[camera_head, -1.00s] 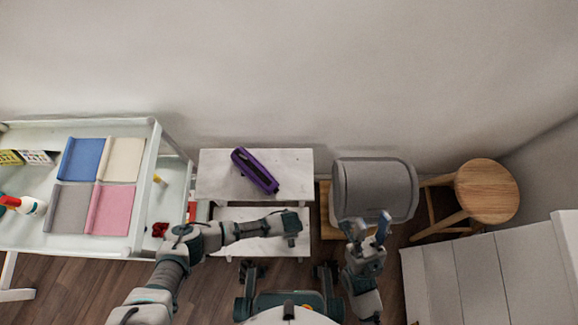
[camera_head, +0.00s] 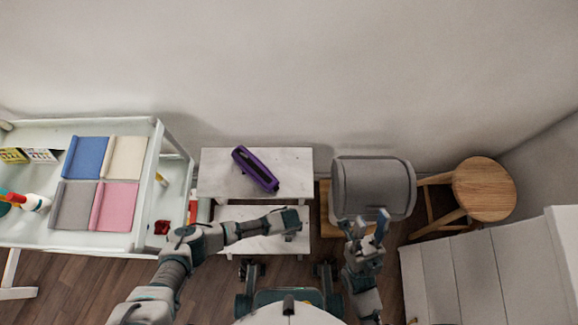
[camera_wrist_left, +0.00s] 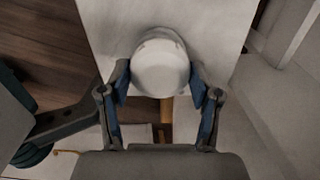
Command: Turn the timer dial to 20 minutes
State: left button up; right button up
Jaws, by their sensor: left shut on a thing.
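A round white knob-like thing, which looks like the timer with its dial (camera_wrist_left: 160,66), sits between the fingers of my left gripper (camera_wrist_left: 160,80) in the left wrist view. The fingers are shut on its two sides. No minute marks can be read on it. In the head view my left gripper (camera_head: 291,221) is over the lower white shelf (camera_head: 262,243), and its hand hides the timer. My right gripper (camera_head: 364,229) is open and empty, in front of the grey rounded case.
A purple long tool (camera_head: 256,169) lies on the upper white shelf (camera_head: 215,178). The grey case (camera_head: 372,187) and a wooden stool (camera_head: 484,189) stand to the right. A white table (camera_head: 25,232) with coloured fabric pieces stands left.

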pick_arm(q)
jog(key=o, duration=1.2)
jog(key=shift+c, duration=0.2)
jog(key=shift+r, duration=0.15)
notch_tip(320, 180, up, 12)
jog(key=shift+f, duration=0.25)
jog(key=shift+d, duration=0.1)
